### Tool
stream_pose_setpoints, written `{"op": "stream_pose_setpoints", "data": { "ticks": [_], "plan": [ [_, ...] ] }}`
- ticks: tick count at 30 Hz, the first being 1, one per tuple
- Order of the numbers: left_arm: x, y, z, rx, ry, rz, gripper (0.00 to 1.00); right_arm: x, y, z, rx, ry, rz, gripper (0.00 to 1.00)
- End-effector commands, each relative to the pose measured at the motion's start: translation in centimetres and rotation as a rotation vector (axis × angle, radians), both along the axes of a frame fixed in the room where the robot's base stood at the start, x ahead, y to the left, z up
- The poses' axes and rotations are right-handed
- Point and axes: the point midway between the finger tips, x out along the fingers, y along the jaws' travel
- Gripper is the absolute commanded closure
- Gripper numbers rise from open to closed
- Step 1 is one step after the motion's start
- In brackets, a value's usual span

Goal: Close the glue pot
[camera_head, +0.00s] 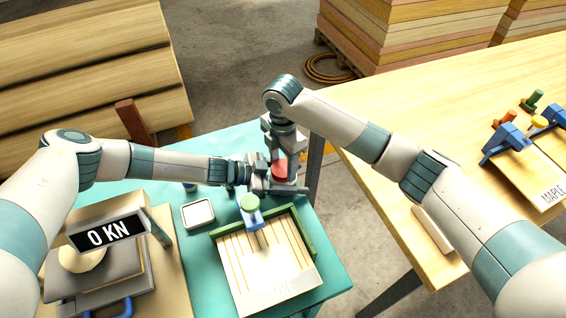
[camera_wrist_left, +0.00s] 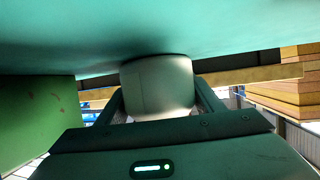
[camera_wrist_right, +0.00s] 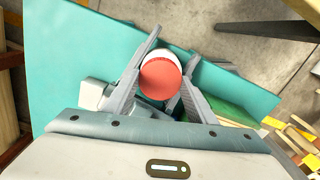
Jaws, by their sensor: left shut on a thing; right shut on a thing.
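The glue pot is a pale cylinder (camera_wrist_left: 158,88) in the left wrist view, seen upside down against the teal table. My left gripper (camera_wrist_left: 160,92) is shut around its body from the side. The red lid (camera_wrist_right: 161,80) sits over the pot's mouth in the right wrist view, with a white rim showing past its far edge. My right gripper (camera_wrist_right: 172,52) is shut on the lid from above, one finger on each side. In the head view the red lid (camera_head: 280,171) shows between both grippers; how tightly it is seated cannot be told.
A press with a "0 KN" display (camera_head: 108,233) stands front left. A wooden table (camera_head: 440,110) is right.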

Motion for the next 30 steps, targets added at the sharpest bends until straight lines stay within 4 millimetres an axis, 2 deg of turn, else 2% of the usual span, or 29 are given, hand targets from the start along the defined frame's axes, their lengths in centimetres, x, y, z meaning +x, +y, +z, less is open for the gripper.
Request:
{"op": "stream_pose_setpoints", "data": {
  "ticks": [21, 25, 30],
  "plan": [
    [-0.05, -0.1, 0.07, -0.002, 0.0, -0.002, 1.0, -0.05, 0.17, -0.06, 0.002, 0.003, -1.166, 0.76],
    [-0.06, -0.11, 0.08, -0.002, -0.001, -0.002, 1.0, -0.03, 0.14, -0.04, 0.001, 0.002, -1.268, 0.76],
    [-0.08, -0.13, 0.07, -0.002, -0.001, -0.002, 1.0, 0.01, 0.12, -0.02, 0.001, 0.001, -1.284, 0.76]
  ]
}}
